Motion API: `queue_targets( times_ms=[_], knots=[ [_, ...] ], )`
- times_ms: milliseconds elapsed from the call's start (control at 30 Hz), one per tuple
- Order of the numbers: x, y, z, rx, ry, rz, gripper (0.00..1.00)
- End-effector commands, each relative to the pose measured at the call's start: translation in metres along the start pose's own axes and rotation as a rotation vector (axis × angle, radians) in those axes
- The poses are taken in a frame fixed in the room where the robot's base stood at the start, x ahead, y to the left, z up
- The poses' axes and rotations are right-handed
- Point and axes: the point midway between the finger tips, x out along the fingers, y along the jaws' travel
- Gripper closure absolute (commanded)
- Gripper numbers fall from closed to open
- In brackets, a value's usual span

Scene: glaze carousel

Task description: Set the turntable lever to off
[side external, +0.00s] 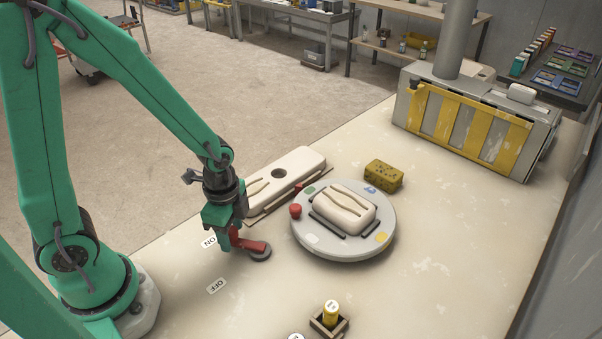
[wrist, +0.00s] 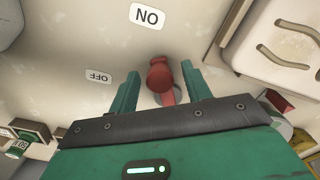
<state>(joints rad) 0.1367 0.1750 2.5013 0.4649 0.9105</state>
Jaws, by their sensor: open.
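The red turntable lever (side external: 252,246) sits on a grey round pivot (side external: 260,254) on the table, in front of the turntable (side external: 300,245). Its handle points left, toward the ON label (side external: 209,241); the OFF label (side external: 216,286) lies nearer the camera. In the wrist view the lever's red knob (wrist: 159,75) stands between the two green fingers of my gripper, closer to the ON label (wrist: 148,17) than to the OFF label (wrist: 99,76). My gripper (side external: 229,243) is open around the handle, low over the table. Whether a finger touches it cannot be told.

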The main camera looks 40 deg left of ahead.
Motion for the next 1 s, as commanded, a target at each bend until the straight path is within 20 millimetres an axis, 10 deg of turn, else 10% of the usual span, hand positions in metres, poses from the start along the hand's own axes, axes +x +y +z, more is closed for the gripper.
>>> queue_targets(
  times_ms=[167,400,1000],
  knots=[
    [0.0,0.0,0.0,0.0,0.0,0.0,0.55],
    [-0.0002,0.0,0.0,0.0,0.0,0.0,1.0],
    [-0.0005,0.0063,-0.0006,-0.104,0.0,0.0,1.0]
  ],
)
